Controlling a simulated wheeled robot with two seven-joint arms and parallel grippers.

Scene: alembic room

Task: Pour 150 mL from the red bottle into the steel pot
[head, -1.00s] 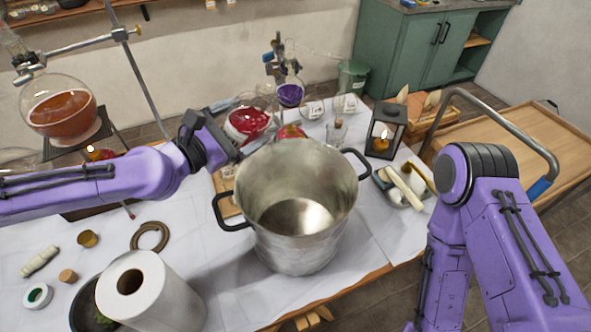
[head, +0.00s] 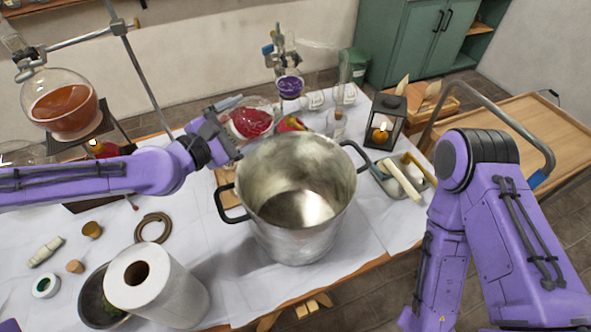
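The steel pot (head: 300,235), open and with two black handles, stands upright on the white-covered table in the middle of the head view. It looks empty inside. A round clear glass vessel with red contents (head: 250,122) lies behind it to the left. Another small red object (head: 292,124) shows just behind the pot's rim, partly hidden; I cannot tell which of these is the red bottle. My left gripper (head: 233,130) is beside the glass vessel, left of the pot's rim, with its fingers apart. Contact with the vessel cannot be told. My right gripper is out of view.
A round flask of orange liquid (head: 65,110) hangs from a stand at left. A paper towel roll (head: 165,290) stands at front left. A wooden cart (head: 510,130) is farther right.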

